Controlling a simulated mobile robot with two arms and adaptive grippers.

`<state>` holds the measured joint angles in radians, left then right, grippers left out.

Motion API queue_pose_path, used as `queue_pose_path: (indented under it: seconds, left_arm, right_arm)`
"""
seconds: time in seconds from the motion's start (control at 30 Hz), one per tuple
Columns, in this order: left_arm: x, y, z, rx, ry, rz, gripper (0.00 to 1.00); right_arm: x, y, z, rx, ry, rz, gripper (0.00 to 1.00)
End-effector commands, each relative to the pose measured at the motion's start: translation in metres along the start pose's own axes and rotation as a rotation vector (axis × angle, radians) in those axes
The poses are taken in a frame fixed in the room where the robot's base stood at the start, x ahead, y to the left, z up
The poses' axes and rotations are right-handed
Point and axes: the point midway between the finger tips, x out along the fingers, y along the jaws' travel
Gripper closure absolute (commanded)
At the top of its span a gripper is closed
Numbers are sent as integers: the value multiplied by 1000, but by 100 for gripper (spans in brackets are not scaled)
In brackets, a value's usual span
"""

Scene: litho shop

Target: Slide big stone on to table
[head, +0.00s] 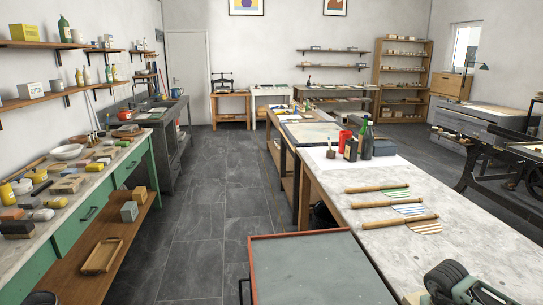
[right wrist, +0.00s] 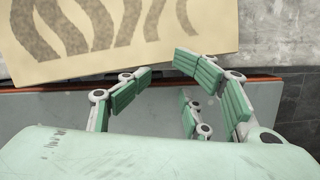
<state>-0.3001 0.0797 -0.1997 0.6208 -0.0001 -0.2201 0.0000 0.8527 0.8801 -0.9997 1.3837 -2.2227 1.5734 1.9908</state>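The big stone (right wrist: 130,28) is a beige slab with brown wavy bands across the top of the right wrist view. Only a pale corner of it (head: 413,298) shows at the bottom of the head view, beside my right gripper (head: 465,283). The table (head: 450,258) has a mottled pale top, also seen right of the stone in the wrist view (right wrist: 291,30). My right gripper (right wrist: 168,77) has its green-padded fingers spread, with nothing between them. Its fingertips overlap the stone's near edge; I cannot tell whether they touch it. My left gripper is out of view.
A grey-topped cart with an orange rim (head: 300,234) stands against the table's left side. Wooden-handled rollers or tools (head: 400,221) lie on the table, with bottles (head: 366,142) farther back. A cluttered green-drawer bench (head: 75,235) lines the left; the aisle floor between is clear.

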Motion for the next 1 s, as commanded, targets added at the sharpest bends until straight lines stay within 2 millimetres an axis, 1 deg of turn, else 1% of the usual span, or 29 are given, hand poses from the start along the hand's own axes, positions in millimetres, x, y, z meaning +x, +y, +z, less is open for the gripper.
queue_pose_path:
  seconds: [0.03, 1.0]
  left_arm:
    - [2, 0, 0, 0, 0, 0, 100]
    - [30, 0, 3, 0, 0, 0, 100]
  right_arm:
    - [2, -1, 7, 8, -11, -3, 56]
    - [19, 9, 73, 11, -11, -3, 56]
